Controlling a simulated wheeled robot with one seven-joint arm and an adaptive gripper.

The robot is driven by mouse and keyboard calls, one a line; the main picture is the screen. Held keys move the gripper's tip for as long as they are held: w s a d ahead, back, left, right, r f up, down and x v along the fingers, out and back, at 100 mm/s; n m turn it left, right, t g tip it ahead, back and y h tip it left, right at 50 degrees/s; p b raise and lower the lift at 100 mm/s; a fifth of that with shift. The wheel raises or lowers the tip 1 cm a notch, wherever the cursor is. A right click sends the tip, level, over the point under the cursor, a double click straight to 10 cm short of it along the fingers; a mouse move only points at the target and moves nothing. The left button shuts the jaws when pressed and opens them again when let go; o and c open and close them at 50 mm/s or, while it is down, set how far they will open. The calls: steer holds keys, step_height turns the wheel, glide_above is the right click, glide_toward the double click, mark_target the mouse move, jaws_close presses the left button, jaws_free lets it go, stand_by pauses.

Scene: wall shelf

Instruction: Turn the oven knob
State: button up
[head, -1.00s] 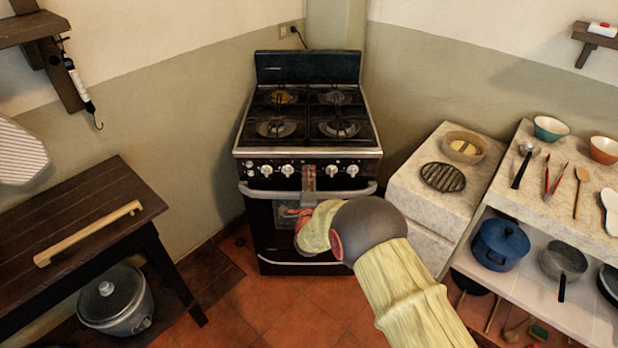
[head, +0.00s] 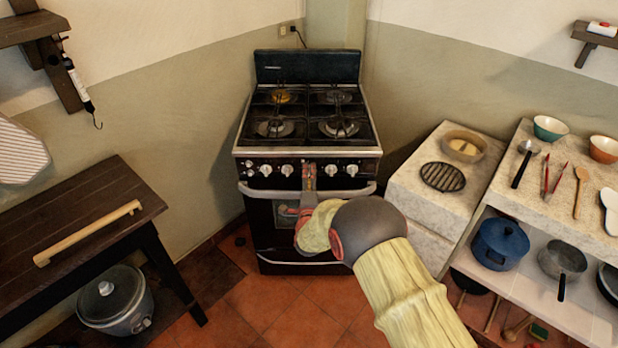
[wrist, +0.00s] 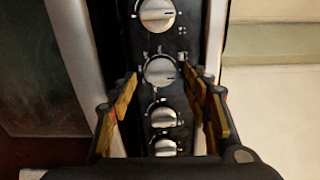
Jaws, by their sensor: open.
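The oven is a black and steel stove (head: 305,215) against the corner, with a row of silver knobs on its front panel. In the head view, knobs show on the left (head: 287,170) and right (head: 332,170) of my gripper (head: 309,178), which hides part of the panel between them. In the wrist view, my gripper (wrist: 160,78) is open, its yellowish fingers spread on both sides of the knob row. One round knob (wrist: 160,71) lies between the fingertips, with visible gaps to both. Whether the fingertips reach its depth is unclear.
The oven door's handle bar (head: 258,192) runs just below the knobs. A stone counter (head: 410,190) stands at right and a dark wooden table (head: 95,215) at left. Red floor tiles (head: 305,325) are clear before the oven.

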steer(key=s, duration=1.2)
steer(key=shift+d, duration=0.3)
